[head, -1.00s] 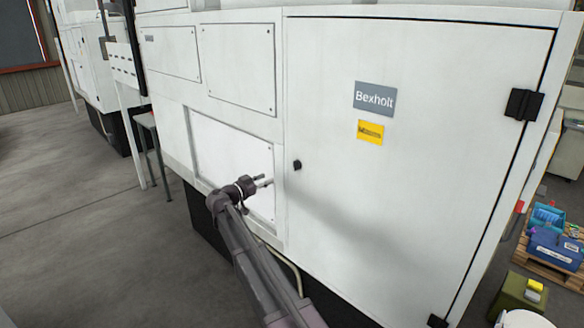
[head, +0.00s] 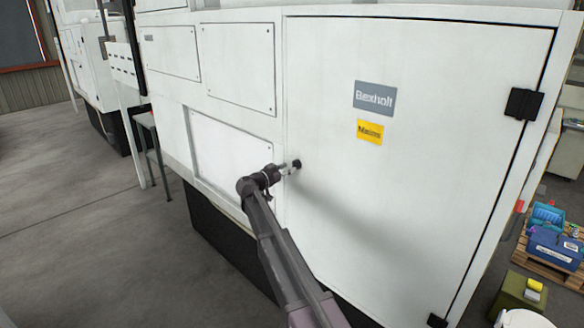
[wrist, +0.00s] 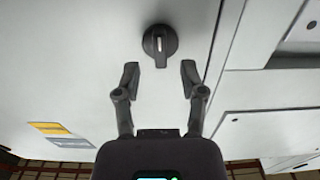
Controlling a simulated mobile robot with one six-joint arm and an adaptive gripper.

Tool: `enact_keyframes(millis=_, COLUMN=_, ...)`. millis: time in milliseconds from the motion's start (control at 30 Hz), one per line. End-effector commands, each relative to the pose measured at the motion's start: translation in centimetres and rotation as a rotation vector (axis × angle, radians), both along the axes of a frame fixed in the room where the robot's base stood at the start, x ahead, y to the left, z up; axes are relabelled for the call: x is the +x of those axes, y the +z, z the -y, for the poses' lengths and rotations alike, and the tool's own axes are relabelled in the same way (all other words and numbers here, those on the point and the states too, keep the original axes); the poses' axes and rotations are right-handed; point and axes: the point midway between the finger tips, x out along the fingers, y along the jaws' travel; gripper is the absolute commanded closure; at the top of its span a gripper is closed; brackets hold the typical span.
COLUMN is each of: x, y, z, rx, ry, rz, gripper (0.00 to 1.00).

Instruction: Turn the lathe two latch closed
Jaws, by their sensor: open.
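The latch is a small black knob (head: 297,163) on the left edge of the large white cabinet door (head: 420,120). In the wrist view the latch (wrist: 160,42) is a round black knob with a bar and a white mark line, the bar pointing along the picture's vertical. My gripper (head: 288,168) is close to the latch in the head view. In the wrist view my gripper (wrist: 160,78) is open, its two fingers apart on either side of the knob's bar end, with the knob just beyond the tips. Contact with the knob is not visible.
The door carries a grey Bexholt sign (head: 374,98), a yellow label (head: 370,131) and black hinges (head: 523,104) at right. A pallet with blue boxes (head: 556,248) stands at lower right. Open grey floor (head: 80,220) lies at left.

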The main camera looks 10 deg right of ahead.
Motion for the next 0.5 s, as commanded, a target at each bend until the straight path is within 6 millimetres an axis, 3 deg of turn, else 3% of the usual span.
enact_keyframes(millis=200, x=1.3, y=0.0, z=1.7, rx=0.000, ry=-0.001, rz=0.000, gripper=0.47)
enact_keyframes(millis=500, x=1.6, y=0.0, z=2.1, rx=0.000, ry=0.001, rz=0.000, gripper=0.47)
